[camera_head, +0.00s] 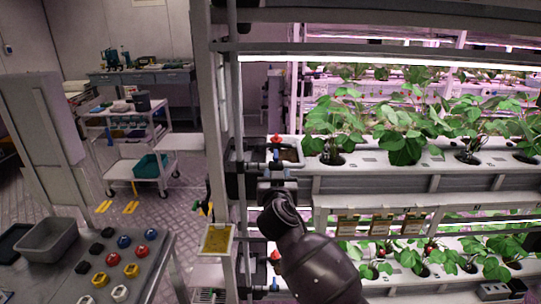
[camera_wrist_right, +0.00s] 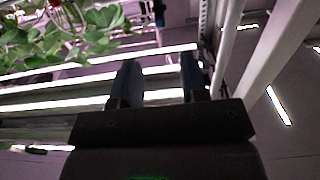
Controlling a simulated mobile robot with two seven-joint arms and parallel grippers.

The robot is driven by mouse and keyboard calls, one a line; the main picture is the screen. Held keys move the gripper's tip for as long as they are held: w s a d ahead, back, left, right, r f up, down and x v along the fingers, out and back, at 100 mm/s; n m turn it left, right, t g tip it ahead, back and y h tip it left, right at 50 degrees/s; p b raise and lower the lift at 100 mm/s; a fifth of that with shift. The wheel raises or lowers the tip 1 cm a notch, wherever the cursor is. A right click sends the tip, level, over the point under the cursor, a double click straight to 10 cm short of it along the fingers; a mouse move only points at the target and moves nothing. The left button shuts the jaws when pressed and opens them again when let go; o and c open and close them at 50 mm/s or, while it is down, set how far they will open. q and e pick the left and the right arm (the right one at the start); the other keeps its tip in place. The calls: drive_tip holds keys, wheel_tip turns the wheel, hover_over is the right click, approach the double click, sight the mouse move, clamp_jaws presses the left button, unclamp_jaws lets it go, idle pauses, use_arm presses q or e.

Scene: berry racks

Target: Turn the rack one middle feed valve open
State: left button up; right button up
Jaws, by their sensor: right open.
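On the rack's left end in the head view, a red-topped valve (camera_head: 276,139) sits at the end of the upper plant channel. The valve handles' exact positions are too small to tell. My left gripper is not in view.
Strawberry plants (camera_head: 405,130) fill the upper channel to the right. A grey rack post (camera_head: 208,110) stands left of the valves, with a yellow card (camera_head: 216,239) below. A table with coloured knobs (camera_head: 130,270) is at lower left; a white cart (camera_head: 125,150) stands behind.

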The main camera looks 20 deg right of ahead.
sight(276, 159)
drive_tip(key=x, duration=1)
drive_tip(key=shift+w+d+f, duration=0.1)
drive_tip(key=shift+w, duration=0.3)
clamp_jaws()
